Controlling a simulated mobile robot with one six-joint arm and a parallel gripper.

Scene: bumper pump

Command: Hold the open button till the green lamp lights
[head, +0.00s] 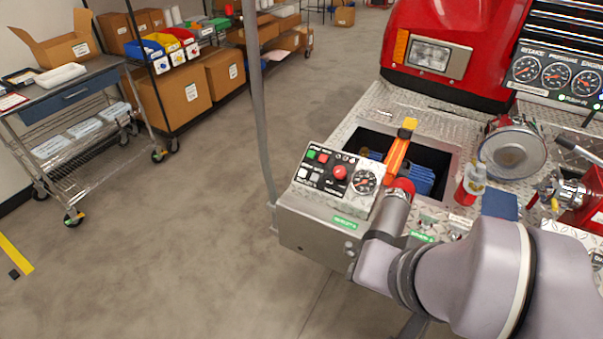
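The control panel (292,184) sits on the front left corner of the metal bumper, with its sloped face in view. A green button (311,154) and a red button (322,158) are at its top left. A red mushroom knob (339,172) and a round gauge (364,182) are to their right, with white squares below the buttons. The small labels are unreadable, so I cannot tell which button is the open one. I cannot make out a lit green lamp on this panel.
An open well behind the panel holds blue material (421,180) and an orange bar (397,157) with a yellow end.

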